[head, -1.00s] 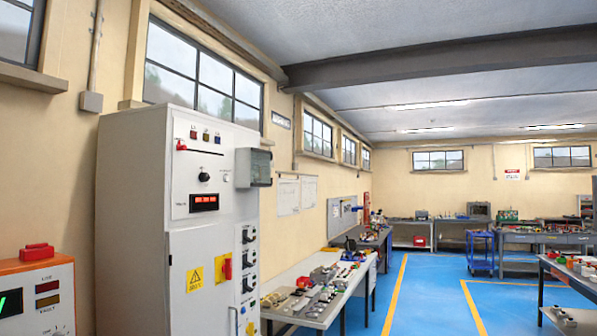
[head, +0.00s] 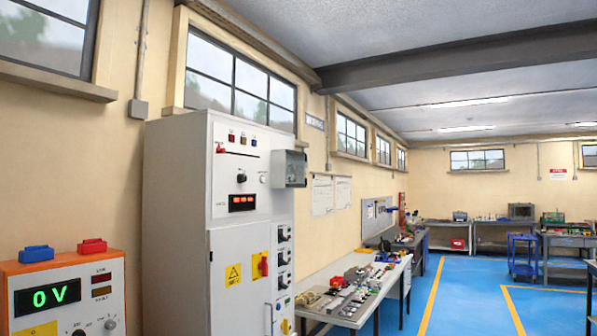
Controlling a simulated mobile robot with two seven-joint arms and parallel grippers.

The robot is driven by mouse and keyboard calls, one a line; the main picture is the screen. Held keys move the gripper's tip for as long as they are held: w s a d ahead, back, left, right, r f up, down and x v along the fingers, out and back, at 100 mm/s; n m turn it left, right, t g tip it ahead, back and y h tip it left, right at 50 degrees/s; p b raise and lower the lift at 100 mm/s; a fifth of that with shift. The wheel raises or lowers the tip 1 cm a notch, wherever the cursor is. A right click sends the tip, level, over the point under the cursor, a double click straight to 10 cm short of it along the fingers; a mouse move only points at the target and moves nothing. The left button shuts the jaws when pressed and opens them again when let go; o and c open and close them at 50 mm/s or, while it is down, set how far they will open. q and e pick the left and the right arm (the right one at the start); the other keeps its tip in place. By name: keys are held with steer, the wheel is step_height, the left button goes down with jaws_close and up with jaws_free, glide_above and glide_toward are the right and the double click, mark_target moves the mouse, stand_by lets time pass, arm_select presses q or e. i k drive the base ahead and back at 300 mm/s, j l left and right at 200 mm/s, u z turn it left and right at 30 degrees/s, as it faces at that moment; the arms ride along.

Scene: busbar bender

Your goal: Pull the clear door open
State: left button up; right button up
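A small grey box (head: 290,168) with a see-through front is mounted at the upper right side of a tall white cabinet (head: 175,230). That front looks like a clear door and appears closed, though it is small in the view. The cabinet's own front panel (head: 240,265) is solid white, with a yellow warning label, a red switch and a handle low on its right side. Neither of my grippers is in view.
An orange-framed unit (head: 62,290) reading 0 V stands at the lower left, with a blue and a red terminal on top. A workbench (head: 365,305) full of parts runs along the wall right of the cabinet. Blue floor (head: 460,300) is open farther right.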

mark_target(291, 185)
steer(key=i, duration=0.65)
steer(key=i+l, duration=0.15)
steer(key=i, duration=0.55)
steer(key=i+u, duration=0.1)
steer(key=i, duration=0.55)
